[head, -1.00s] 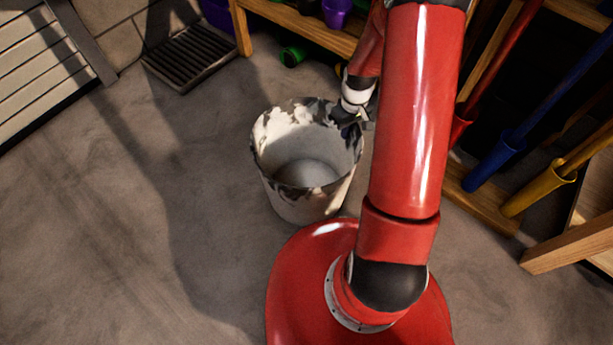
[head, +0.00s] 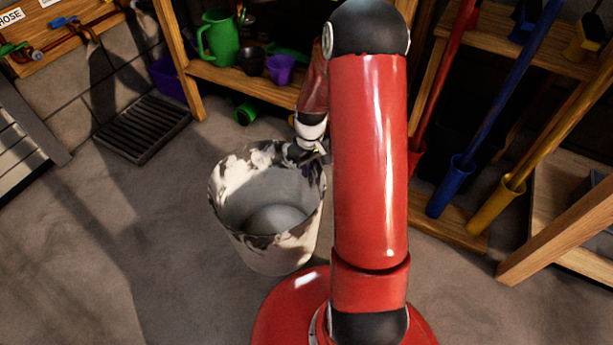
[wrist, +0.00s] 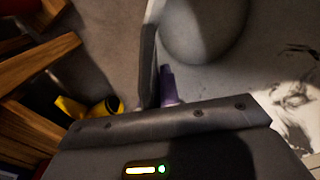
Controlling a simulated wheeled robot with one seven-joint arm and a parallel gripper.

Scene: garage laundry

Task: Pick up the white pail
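The white pail (head: 275,249) has dark blotches around its rim and stands upright, open and empty, left of my arm in the head view. My gripper (head: 318,148) is at the far right part of its rim. In the wrist view the pail's pale inside (wrist: 265,50) fills the upper right. The pail's wall runs down to my gripper (wrist: 160,88), where a purplish finger lies close against its inner side. My gripper appears shut on the rim; the other finger is not clear. I cannot tell whether the pail is clear of the floor.
A wooden shelf (head: 238,82) with a green jug (head: 220,40) and purple pots stands behind the pail. A rack with red, blue (head: 465,165) and yellow (head: 495,203) handled tools is on the right. A dark floor grate (head: 142,127) lies back left. The floor at left is clear.

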